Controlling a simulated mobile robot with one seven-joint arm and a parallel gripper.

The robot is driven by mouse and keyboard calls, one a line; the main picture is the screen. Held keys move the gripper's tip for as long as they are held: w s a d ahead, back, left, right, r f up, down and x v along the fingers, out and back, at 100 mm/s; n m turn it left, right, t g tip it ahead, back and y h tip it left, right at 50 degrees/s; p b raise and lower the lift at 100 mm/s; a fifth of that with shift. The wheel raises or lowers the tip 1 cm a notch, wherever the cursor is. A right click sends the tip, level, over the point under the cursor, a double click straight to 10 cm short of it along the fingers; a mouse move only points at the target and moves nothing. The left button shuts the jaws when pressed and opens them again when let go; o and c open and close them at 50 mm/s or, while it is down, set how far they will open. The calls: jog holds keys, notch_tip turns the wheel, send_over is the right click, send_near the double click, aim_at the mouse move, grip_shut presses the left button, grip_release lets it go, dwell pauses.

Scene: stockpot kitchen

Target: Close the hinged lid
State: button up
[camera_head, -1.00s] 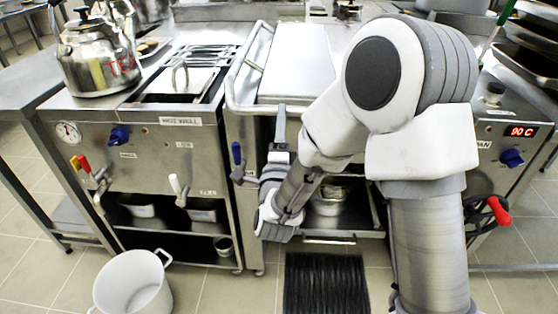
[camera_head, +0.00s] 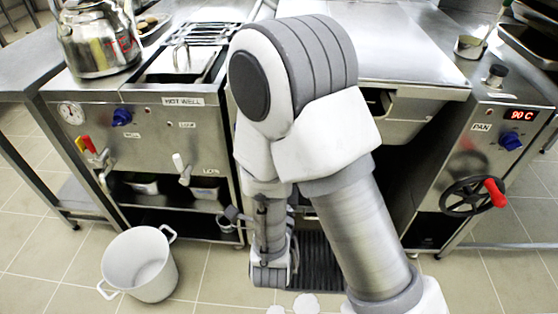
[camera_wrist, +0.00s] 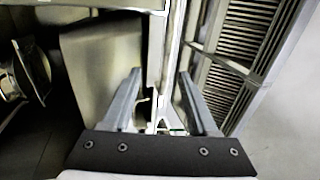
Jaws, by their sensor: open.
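A broad, flat steel lid (camera_head: 405,45) lies roughly level over the middle pan unit in the head view. My arm hides its left part. The pan's steel front lip (camera_head: 415,105) shows below its front edge, with a dark gap under the lip. I cannot tell whether the lid is fully down. My gripper (camera_wrist: 159,72) is open in the wrist view, its two fingers apart on either side of a narrow metal edge (camera_wrist: 158,60). I cannot tell whether they touch it. In the head view my arm mostly hides the gripper, low in front of the cabinets.
The hot well (camera_head: 180,100) stands left, with a kettle (camera_head: 100,40) on top. A white bucket (camera_head: 140,262) stands on the floor at left. The pan panel with a red-handled wheel (camera_head: 475,195) is right. A dark floor grate (camera_head: 318,262) lies below my arm.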

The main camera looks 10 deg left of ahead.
jog(key=shift+r+p+v, duration=0.2)
jog(key=shift+p+v, duration=1.4)
jog(key=shift+p, duration=0.6)
jog(key=shift+s, duration=0.1)
jog(key=shift+d, duration=0.1)
